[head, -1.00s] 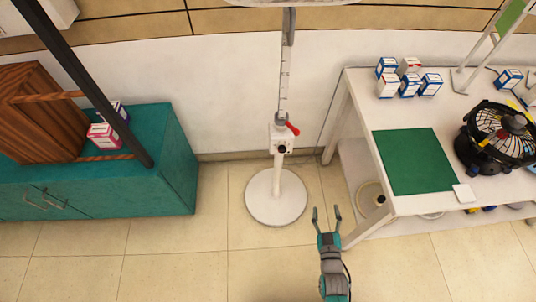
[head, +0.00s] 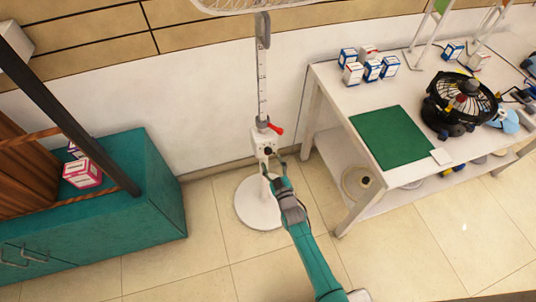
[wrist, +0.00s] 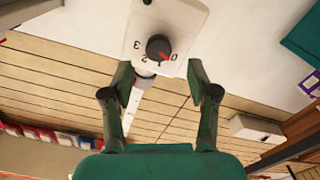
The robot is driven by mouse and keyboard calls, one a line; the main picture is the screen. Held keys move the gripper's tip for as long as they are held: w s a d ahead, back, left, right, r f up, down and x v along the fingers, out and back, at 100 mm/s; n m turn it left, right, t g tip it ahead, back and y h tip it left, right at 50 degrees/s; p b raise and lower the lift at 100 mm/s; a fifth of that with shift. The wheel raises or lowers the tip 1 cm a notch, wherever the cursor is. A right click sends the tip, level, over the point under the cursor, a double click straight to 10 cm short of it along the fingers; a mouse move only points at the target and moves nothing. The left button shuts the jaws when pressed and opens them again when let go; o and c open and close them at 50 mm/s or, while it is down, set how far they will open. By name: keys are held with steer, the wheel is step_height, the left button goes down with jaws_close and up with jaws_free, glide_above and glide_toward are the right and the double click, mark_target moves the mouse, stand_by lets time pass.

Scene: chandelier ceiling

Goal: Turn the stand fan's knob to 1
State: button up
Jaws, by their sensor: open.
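The stand fan (head: 262,90) has a white control box on its pole and a round white base (head: 250,213) on the floor. A black knob (wrist: 158,47) with a red pointer is on the box, with the numbers 0 to 3 around it; the pointer is directed toward the 0 side. The knob shows as a dark spot in the head view (head: 268,151). My gripper (wrist: 160,73) is open and empty, its fingers apart, one on each side below the knob in the wrist view. In the head view my gripper (head: 273,168) is just in front of the box's lower part.
A red lever (head: 275,128) sticks out above the control box. A white table (head: 345,110) with a green mat (head: 391,138), small boxes and a black fan (head: 460,100) stands right. A teal cabinet (head: 150,185) stands left.

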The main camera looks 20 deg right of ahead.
mark_target(269, 153)
steer(key=shift+w+d, duration=0.1)
steer(key=shift+w, duration=2.35)
jaws_close()
